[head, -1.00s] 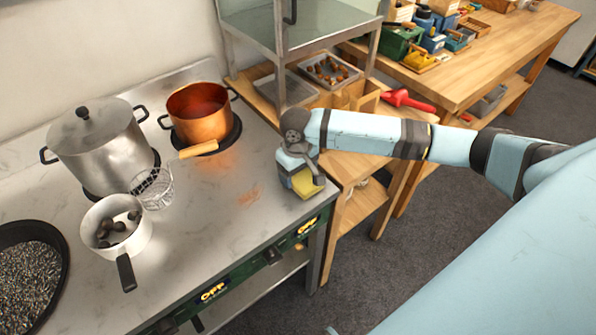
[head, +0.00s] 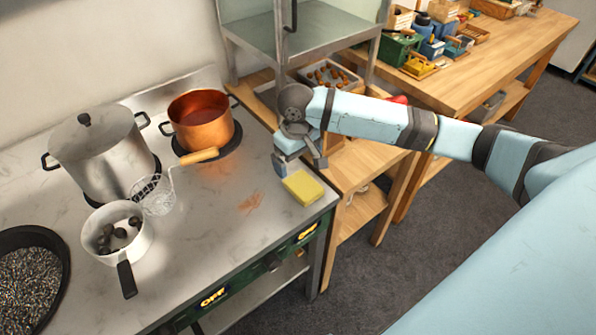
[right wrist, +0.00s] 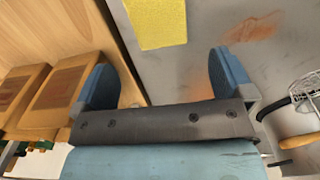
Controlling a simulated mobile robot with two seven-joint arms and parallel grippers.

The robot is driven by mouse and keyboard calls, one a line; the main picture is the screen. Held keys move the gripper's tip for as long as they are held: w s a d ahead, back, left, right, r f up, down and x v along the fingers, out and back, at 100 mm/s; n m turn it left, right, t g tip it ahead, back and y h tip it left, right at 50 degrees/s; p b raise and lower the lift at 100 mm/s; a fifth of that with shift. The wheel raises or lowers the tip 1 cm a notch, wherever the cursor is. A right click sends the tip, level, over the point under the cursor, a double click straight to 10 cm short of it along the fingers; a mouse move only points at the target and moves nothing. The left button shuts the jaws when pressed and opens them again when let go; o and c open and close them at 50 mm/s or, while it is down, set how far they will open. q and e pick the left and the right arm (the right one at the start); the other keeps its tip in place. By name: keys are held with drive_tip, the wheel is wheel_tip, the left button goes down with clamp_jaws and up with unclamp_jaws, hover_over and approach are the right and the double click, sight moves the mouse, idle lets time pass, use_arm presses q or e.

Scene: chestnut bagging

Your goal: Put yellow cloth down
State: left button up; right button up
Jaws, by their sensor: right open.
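The yellow cloth (head: 303,187), a flat rectangular pad, lies on the steel stove top near its front right corner. It also shows at the top of the right wrist view (right wrist: 158,22). My right gripper (head: 290,168) is just behind the cloth and apart from it. In the right wrist view the two blue fingers of my right gripper (right wrist: 162,82) are spread wide with nothing between them. My left gripper is in neither view.
An orange-brown smear (head: 250,203) marks the stove top (head: 215,240) left of the cloth. A copper pot (head: 201,122), a steel stockpot (head: 100,155), a white saucepan (head: 128,250) and a wire skimmer (head: 153,193) stand further left. A wooden table (head: 350,165) adjoins the right side.

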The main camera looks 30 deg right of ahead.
drive_tip(key=shift+r, duration=2.2)
drive_tip(key=shift+a+f, duration=0.1)
